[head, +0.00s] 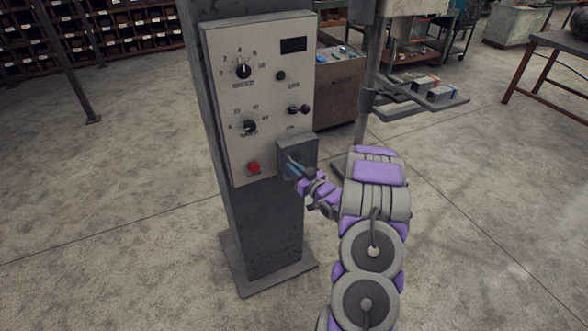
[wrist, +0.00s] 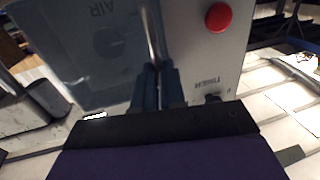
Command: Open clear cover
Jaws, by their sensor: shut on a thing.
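The clear cover (wrist: 75,55) is a bluish see-through panel in the wrist view, with the letters AIR and a round dark shape showing behind it. Its bright edge runs up from between my fingertips. My gripper (wrist: 158,80) has two blue fingers shut on that edge. In the head view, my gripper (head: 293,168) is at the small grey box (head: 308,150) on the panel's lower right. The cover is too small there to make out, and how far it stands from the box face cannot be told.
The grey control panel (head: 225,110) on a dark column carries dials, a black display and a red button (head: 254,168), which also shows in the wrist view (wrist: 218,17). A pole with a small shelf (head: 425,100) stands to the right. Floor at left is clear.

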